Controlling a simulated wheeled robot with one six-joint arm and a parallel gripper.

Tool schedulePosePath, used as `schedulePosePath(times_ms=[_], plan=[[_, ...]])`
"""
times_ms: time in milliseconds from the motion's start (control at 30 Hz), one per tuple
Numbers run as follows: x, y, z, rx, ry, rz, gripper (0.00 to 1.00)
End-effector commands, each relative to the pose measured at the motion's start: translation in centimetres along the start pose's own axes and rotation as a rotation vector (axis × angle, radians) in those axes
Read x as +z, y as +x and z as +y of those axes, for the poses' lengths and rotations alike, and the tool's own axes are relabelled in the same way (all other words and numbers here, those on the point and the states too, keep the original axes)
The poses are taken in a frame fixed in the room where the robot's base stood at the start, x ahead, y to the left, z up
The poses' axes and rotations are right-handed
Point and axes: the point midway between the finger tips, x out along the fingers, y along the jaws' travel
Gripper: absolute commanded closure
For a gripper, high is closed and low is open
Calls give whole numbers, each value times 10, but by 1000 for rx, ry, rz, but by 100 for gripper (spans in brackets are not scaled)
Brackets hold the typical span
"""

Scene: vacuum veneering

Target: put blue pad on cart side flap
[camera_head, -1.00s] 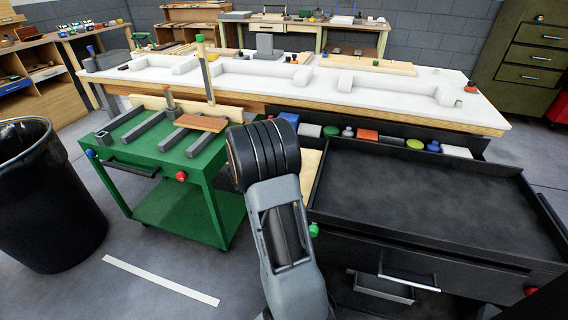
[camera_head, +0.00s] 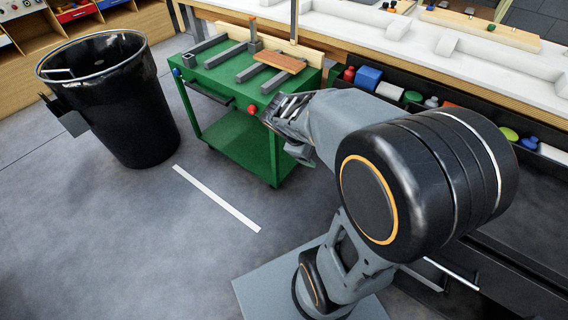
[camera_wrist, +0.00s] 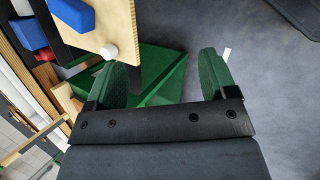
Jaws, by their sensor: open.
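My gripper (camera_wrist: 167,75) is open and empty, with green finger pads wide apart in the wrist view. In the head view my gripper (camera_head: 290,125) hangs in front of the green cart. A blue block (camera_wrist: 72,12) shows at the top left of the wrist view, overlapping the edge of a light wooden panel (camera_wrist: 122,30) with a white knob. I cannot tell whether it rests on the panel. A second blue block (camera_wrist: 30,35) lies farther left. The head view shows one blue block (camera_head: 367,78) on the dark shelf. My arm hides the panel there.
The green cart (camera_head: 235,133) carries grey bars and a brown board (camera_head: 280,62). A black bin (camera_head: 120,105) stands left. Floor is clear around the white strip (camera_head: 215,198).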

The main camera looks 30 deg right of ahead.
Motion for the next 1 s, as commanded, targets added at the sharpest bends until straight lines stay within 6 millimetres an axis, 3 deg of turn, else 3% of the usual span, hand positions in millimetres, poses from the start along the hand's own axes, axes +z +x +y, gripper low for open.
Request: schedulePosePath(times_ms=[133, 333, 567, 867, 1000], plan=[[-7, -38, -49, -187, 336, 203, 22], [-17, -72, -87, -393, 602, 352, 22], [-19, -82, -97, -468, 686, 393, 22], [-19, -84, -95, -467, 682, 391, 22], [-15, -95, -89, -464, 673, 393, 22]])
